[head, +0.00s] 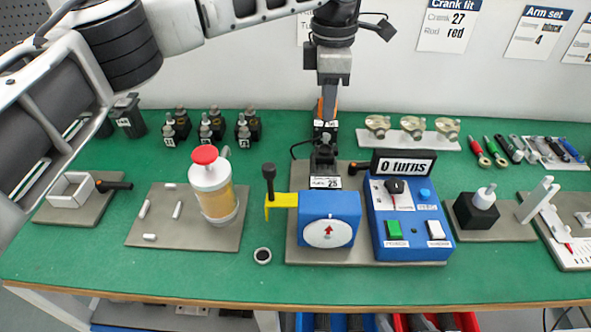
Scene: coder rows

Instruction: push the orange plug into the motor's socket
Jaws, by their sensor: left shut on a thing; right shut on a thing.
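My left arm comes in from the left across the top, and its gripper (327,112) points down behind the blue dial box. It is shut on a small orange piece, which looks like the orange plug (319,108); the jaws hide most of it. Directly below stands a small black unit (324,155), seemingly the motor, behind a card reading 25 (325,183). A thin black cable curves out to its left. The socket is hidden, and I cannot tell whether the plug touches it. My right gripper is not in view.
The blue dial box (330,232) with a yellow arm (282,200) and the blue control box (408,222) stand in front. A "0 turns" display (403,163) is right of the black unit. A red-capped jar (212,188) stands left. Several small black units line the back left.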

